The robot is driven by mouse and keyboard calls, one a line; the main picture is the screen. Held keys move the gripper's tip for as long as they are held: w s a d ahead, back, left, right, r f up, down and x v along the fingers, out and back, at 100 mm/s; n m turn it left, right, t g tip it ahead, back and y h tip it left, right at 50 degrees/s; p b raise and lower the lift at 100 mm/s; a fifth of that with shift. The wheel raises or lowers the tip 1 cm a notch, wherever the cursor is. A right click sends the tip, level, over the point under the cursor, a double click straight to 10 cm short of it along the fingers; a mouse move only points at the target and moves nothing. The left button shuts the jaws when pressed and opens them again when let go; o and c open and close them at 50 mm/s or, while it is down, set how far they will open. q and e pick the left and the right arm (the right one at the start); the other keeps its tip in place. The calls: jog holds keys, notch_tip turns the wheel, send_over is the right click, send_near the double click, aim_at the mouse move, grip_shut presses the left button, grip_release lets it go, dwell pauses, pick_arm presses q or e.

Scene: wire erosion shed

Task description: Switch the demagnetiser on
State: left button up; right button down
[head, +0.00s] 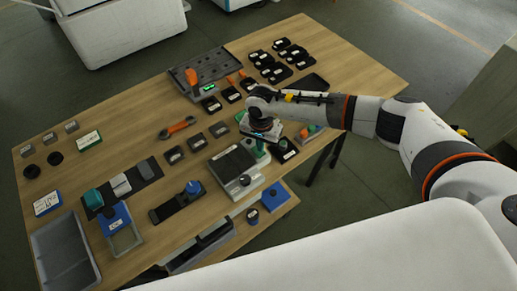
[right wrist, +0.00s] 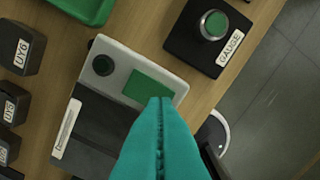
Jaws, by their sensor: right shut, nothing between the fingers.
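A light grey device with a black top plate, which looks like the demagnetiser (head: 233,165), stands on the bench near its front edge. In the right wrist view the demagnetiser (right wrist: 118,68) shows a flat green rectangle, a round black knob and a label too small to read. My right gripper (head: 260,150) comes down beside it from the right. In the right wrist view its teal fingers (right wrist: 160,102) are shut and empty, with their tips over the lower right edge of the green rectangle. Contact cannot be told. My left gripper is not in view.
A black box labelled GAUGE (right wrist: 210,28), with a green button, stands close by. Small dark labelled blocks (right wrist: 14,48) stand on the other side. A blue-knobbed fixture (head: 178,202) and a grey tray (head: 66,255) lie to the left. Bare wood shows at the bench's far right.

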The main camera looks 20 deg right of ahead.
jog(key=shift+f+b, duration=0.95)
dwell(0.7)
jog(key=shift+r+p, duration=0.55)
jog(key=shift+r, duration=0.3)
jog(key=shift+r+p, duration=1.3)
jog(key=shift+r, duration=1.4)
